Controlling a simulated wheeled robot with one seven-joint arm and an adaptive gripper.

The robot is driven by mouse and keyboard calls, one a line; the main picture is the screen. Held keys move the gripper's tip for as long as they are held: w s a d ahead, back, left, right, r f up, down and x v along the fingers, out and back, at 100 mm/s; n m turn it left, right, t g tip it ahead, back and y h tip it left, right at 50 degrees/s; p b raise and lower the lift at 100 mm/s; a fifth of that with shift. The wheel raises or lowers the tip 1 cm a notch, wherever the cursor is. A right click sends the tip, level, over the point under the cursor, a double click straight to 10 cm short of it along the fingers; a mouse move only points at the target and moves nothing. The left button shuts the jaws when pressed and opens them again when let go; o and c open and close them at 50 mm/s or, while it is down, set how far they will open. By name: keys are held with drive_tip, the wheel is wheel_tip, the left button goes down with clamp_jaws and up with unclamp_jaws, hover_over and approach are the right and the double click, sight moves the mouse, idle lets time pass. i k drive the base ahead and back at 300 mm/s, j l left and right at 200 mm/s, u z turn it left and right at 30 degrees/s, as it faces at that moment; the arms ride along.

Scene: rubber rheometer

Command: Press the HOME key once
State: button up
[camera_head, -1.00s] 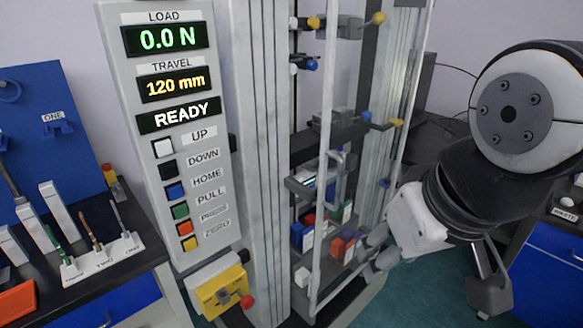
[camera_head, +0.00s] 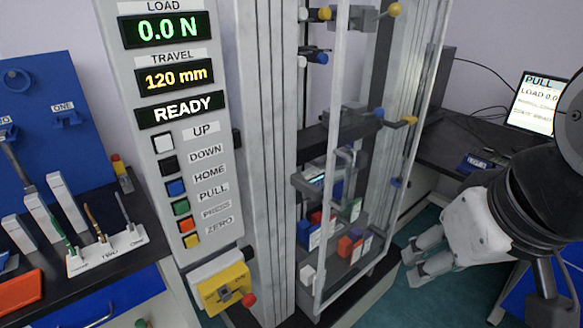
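The control panel (camera_head: 228,226) stands at the left of the machine, with a column of small square keys. The blue HOME key (camera_head: 175,187) is third from the top, left of its HOME label (camera_head: 209,172). The black DOWN key (camera_head: 169,165) is above it and the green PULL key (camera_head: 181,208) below. The displays read 0.0 N, 120 mm and READY (camera_head: 181,109). My gripper (camera_head: 409,267) is at the lower right, well apart from the panel and beyond the machine's frame. Its two fingers show a gap between them, with nothing seen held.
The machine's clear door (camera_head: 330,150) and column stand between panel and gripper. A yellow box with a red knob (camera_head: 222,290) juts out below the keys. A bench with a specimen rack (camera_head: 105,252) is at left. A monitor (camera_head: 534,102) stands on the right bench.

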sight(176, 188)
drive_tip(key=i+j, duration=0.1)
drive_tip(key=j, duration=0.4)
drive_tip(key=j+u, duration=0.15)
drive_tip(key=j, duration=0.4)
drive_tip(key=i+j, duration=0.2)
drive_tip(key=j, duration=0.3)
drive_tip(key=k+u, duration=0.05)
